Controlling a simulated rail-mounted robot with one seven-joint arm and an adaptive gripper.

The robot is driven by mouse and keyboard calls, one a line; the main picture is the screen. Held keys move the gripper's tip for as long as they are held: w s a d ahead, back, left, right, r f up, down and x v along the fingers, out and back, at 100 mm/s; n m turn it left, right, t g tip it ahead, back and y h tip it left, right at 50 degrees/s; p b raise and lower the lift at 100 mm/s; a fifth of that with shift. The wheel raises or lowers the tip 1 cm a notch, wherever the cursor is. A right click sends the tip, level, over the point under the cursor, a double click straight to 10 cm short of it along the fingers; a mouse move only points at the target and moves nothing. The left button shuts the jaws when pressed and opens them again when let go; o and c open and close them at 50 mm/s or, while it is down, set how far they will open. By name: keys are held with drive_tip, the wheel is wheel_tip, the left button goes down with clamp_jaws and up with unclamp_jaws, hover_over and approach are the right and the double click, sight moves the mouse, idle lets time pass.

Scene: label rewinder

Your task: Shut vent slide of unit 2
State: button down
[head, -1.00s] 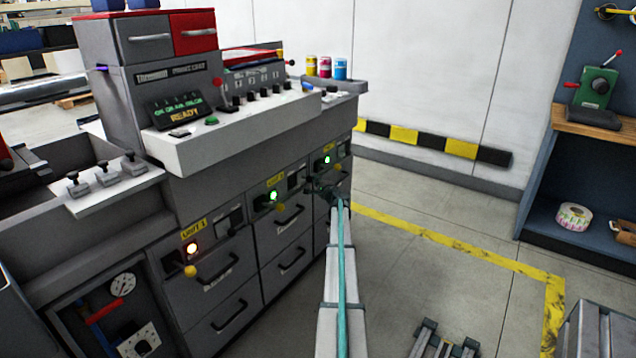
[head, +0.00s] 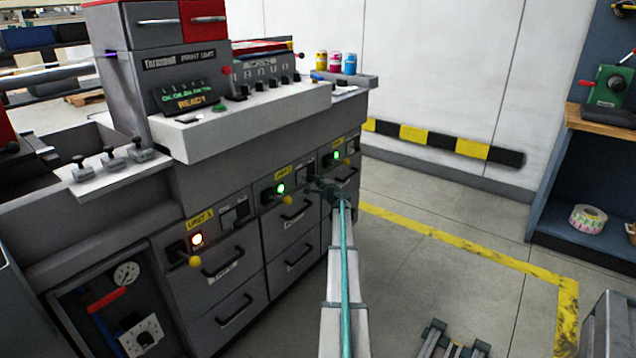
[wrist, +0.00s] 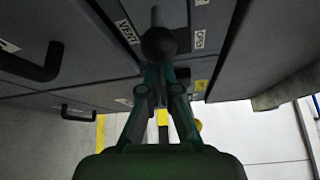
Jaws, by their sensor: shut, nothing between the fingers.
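Unit 2 (head: 283,172) is the middle unit of the grey machine in the head view, with a green lamp (head: 280,188) lit and a yellow knob below it. My gripper (head: 322,187) is at the front of the machine, just right of unit 2's panel, and hides part of it. In the wrist view a dark ball knob on a stem (wrist: 158,44) stands beside a VENT label (wrist: 127,31); a second label reads like OPEN (wrist: 200,39). My gripper (wrist: 159,72) is shut and empty, its fingertips right at the knob. I cannot tell whether they touch it.
Unit 1 (head: 200,218), with an orange-white lamp, is at the left. Drawers with black handles (head: 297,212) lie below the panels. A handle (wrist: 35,62) juts out at the left of the wrist view.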

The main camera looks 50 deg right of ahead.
drive_tip(key=s+a, duration=0.1)
drive_tip(key=s, duration=0.8)
drive_tip(key=shift+s+a+b, duration=0.15)
drive_tip(key=shift+s+b, duration=0.15)
drive_tip(key=shift+s, duration=0.05)
drive_tip(key=shift+f, duration=0.1)
